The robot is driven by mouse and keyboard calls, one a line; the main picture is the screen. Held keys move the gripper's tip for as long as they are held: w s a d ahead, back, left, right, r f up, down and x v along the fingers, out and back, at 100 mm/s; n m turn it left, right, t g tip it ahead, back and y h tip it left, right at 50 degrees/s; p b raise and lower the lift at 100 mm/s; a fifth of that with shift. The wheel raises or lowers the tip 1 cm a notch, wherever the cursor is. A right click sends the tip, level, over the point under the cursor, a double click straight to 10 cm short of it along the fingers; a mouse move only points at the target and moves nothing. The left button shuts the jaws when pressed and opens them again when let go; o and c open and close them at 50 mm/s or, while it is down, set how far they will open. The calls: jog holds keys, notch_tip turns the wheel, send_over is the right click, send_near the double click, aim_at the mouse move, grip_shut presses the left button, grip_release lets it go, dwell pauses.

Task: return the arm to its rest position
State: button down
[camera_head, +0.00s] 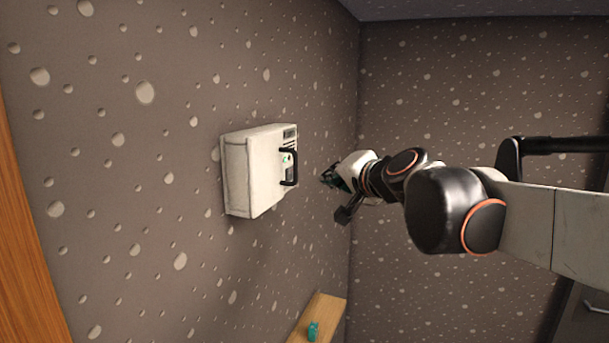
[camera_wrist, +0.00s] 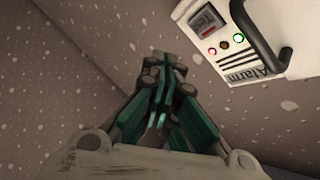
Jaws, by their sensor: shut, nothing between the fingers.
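My arm reaches in from the right in the head view, with my gripper (camera_head: 328,177) at its end, a little right of the white wall box and apart from it. In the wrist view my gripper (camera_wrist: 162,62) has its teal fingers together, with nothing between them. The white box (camera_head: 246,178) is fixed to the wall and has a black handle (camera_head: 288,167) on its front. In the wrist view the box (camera_wrist: 225,85) reads "Alarm" and shows a small display and a row of lights, one of them lit green (camera_wrist: 238,38).
A wooden shelf (camera_head: 327,308) with a small teal object (camera_head: 313,331) on it is low on the wall below the box. A wooden edge (camera_head: 22,230) stands at the far left. The speckled walls meet in a corner behind my gripper. The space around my gripper looks free.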

jog(key=shift+f, duration=0.1)
dwell(0.3)
jog(key=s+d+f+n+g+h+b, duration=0.2)
jog(key=s+d+f+b, duration=0.3)
jog(key=f, duration=1.3)
jog(key=s+d+f+n+g+h+b, duration=0.2)
jog(key=s+d+f+b, duration=0.4)
jog(key=s+f+b, duration=0.8)
jog(key=s+d+f+n+g+h+b, duration=0.2)
jog(key=s+d+f+b, duration=0.4)
jog(key=f, duration=1.7)
jog(key=s+b, duration=0.4)
jog(key=s, duration=0.1)
jog(key=shift+s+d+f+g+h, duration=0.2)
jog(key=shift+f+g+h, duration=0.1)
jog(key=shift+f+h, duration=0.1)
